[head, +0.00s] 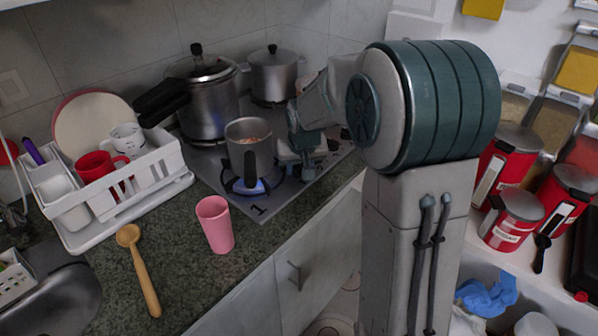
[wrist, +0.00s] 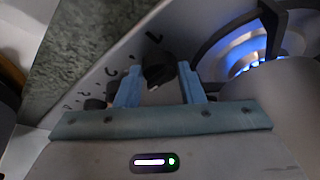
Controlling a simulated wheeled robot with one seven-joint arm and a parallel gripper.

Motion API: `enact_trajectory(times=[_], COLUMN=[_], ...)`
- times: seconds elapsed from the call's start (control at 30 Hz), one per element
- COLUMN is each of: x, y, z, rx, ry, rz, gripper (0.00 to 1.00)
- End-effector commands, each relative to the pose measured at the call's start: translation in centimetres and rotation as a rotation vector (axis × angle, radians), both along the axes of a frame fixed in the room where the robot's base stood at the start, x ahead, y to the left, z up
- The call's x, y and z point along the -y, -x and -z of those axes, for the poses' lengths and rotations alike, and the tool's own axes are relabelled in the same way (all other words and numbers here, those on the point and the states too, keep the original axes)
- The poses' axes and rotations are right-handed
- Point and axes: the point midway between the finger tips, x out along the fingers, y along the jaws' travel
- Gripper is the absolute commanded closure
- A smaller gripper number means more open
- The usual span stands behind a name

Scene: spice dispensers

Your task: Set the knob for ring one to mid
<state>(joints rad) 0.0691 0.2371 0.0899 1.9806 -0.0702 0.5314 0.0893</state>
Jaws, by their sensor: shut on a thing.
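In the wrist view, my gripper (wrist: 160,84) is shut on a dark round knob (wrist: 157,68), with one blue finger on each side of it. The knob is on the light control strip of the hob. Its pointer setting cannot be read. A blue flame (wrist: 250,62) burns on the ring close to the right of the knob. Ring one, marked "1" (head: 260,210), burns blue under a steel saucepan (head: 249,148).
More dark knobs (wrist: 95,103) lie to the left along the strip. A pressure cooker (head: 205,105) and a lidded pot (head: 272,75) stand at the back of the hob. A pink cup (head: 215,224), wooden spoon (head: 140,270) and white dish rack (head: 170,165) are on the counter.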

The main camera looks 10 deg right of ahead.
Motion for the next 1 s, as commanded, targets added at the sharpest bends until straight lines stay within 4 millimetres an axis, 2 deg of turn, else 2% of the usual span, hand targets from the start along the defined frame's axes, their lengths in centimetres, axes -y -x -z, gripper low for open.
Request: enact_trajectory(times=[0.37, 0.9, 0.93, 1.0], x=[-0.12, -0.09, -0.09, -0.09], y=[0.13, 0.15, 0.15, 0.13], z=[0.28, 0.21, 0.21, 0.18], rx=[-0.007, -0.008, -0.008, -0.007], ry=[0.001, 0.001, 0.001, 0.0], rz=[0.154, 0.177, 0.177, 0.177], gripper=[0.88, 0.88, 0.57, 0.43])
